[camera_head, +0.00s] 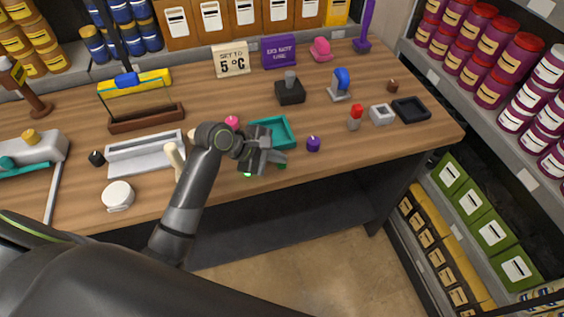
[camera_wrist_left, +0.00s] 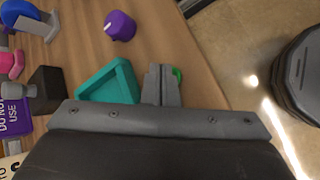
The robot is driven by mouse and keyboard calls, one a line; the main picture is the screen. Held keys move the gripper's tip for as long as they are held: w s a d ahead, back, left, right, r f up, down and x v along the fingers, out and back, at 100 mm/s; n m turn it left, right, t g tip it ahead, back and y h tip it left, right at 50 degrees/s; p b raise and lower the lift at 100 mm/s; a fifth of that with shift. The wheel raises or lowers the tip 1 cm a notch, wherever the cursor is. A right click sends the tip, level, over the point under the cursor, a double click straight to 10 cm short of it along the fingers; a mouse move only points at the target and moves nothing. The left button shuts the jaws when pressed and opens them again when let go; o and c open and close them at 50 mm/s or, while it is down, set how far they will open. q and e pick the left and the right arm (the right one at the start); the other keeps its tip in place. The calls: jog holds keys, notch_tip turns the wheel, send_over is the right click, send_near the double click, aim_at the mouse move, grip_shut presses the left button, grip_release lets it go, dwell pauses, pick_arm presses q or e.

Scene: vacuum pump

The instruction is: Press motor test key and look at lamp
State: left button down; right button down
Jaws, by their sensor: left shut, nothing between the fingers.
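My left gripper (camera_head: 278,157) is over the front of the wooden bench, beside a teal triangular tray (camera_head: 290,133). Its fingers are together with nothing between them; they also show in the left wrist view (camera_wrist_left: 160,72). A small green piece (camera_head: 282,165) shows by the fingertips, mostly hidden by them; it also peeks out in the left wrist view (camera_wrist_left: 177,74). I cannot tell whether the fingers touch it. Another green bit (camera_head: 247,174) shows below the gripper. No key or lamp is clearly labelled. My right gripper is not in view.
A purple knob-like piece (camera_head: 313,144) stands right of the gripper. A red-topped grey piece (camera_head: 355,118), a small grey box (camera_head: 382,115) and a black tray (camera_head: 411,109) are farther right. A pink-topped piece (camera_head: 232,122) is behind my wrist. The bench's front edge is close.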

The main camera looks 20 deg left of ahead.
aim_at(278, 165)
pick_arm(q)
jog(key=shift+f, duration=0.35)
dwell(0.4)
jog(key=shift+r+p, duration=0.1)
jog(key=shift+p, duration=0.2)
jog(key=shift+r+p, duration=0.8)
jog(key=shift+p, duration=0.45)
jog(key=shift+f, duration=0.1)
notch_tip(278, 165, up, 5)
jog(key=p, duration=0.7)
